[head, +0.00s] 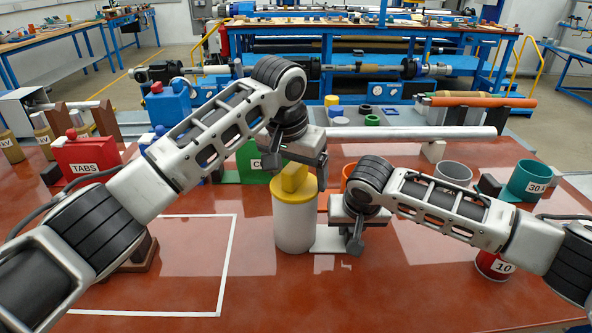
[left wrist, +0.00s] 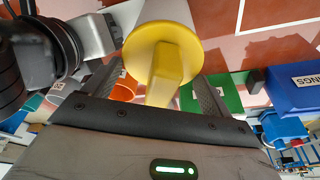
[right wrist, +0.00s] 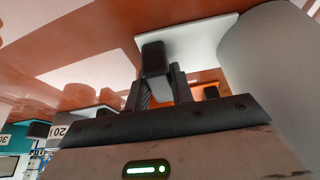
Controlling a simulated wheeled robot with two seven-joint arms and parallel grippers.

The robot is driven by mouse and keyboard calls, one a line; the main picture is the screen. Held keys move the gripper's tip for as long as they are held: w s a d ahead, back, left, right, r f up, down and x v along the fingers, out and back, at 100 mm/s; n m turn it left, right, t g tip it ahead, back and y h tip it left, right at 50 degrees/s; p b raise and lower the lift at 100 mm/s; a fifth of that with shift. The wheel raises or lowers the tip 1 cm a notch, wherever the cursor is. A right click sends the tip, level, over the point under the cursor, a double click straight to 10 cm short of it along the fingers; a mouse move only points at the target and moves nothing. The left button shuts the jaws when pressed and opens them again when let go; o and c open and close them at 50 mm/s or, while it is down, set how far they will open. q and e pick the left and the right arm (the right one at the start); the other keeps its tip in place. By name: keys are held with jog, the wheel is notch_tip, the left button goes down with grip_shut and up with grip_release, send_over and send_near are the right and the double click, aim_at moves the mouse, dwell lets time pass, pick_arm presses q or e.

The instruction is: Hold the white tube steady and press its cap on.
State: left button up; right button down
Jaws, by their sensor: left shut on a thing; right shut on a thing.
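The white tube (head: 295,226) stands upright on the red table. The yellow cap (head: 302,192) sits level over its top; I cannot tell how far it is seated. My left gripper (head: 294,170) is above and is shut on the cap's raised grip (left wrist: 166,84). My right gripper (head: 354,240) is low, to the right of the tube. It is shut on a dark handle (right wrist: 153,58) by the white plate (head: 328,240) at the tube's foot. The tube's wall (right wrist: 270,75) is beside it in the right wrist view.
A red TABS box (head: 86,158) and a green box (head: 250,165) stand behind and left. The white-outlined area (head: 190,262) in front left is mostly clear.

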pick_arm(q)
jog(key=o, duration=0.8)
jog(key=shift+f, duration=0.1)
jog(key=shift+o, duration=0.2)
jog(key=v, duration=1.2)
pick_arm(e)
jog(key=c, duration=1.1)
grip_release()
